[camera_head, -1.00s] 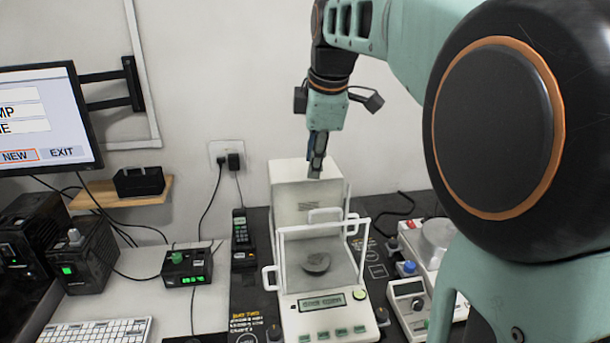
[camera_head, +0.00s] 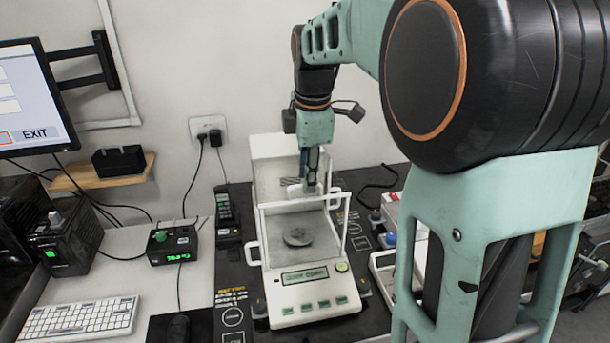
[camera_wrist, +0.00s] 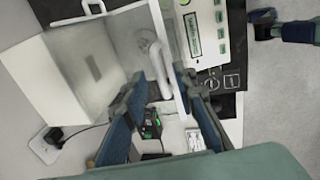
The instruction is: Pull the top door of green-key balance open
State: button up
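The green-key balance (camera_head: 312,304) stands in the middle of the head view, with a row of green keys and a lit display (camera_head: 305,276) along its front. Its clear draft chamber holds a round grey pan (camera_head: 298,237). The white top door handle (camera_head: 294,190) stands up at the chamber's top. My gripper (camera_head: 312,183) points down at this handle, partly covering it. In the wrist view, the fingers of my gripper (camera_wrist: 160,80) are apart, with the white handle (camera_wrist: 157,62) between them. A gap shows beside the handle; contact is unclear.
Another balance with a blue knob (camera_head: 390,239) stands to the right, partly behind my arm. A handset (camera_head: 224,206) and a small box with a green knob (camera_head: 172,244) are left. A monitor (camera_head: 25,95), a shelf (camera_head: 100,175) and a keyboard (camera_head: 80,315) are farther left.

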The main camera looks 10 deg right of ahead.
jog(key=shift+f, duration=0.4)
jog(key=shift+c, duration=0.4)
grip_shut()
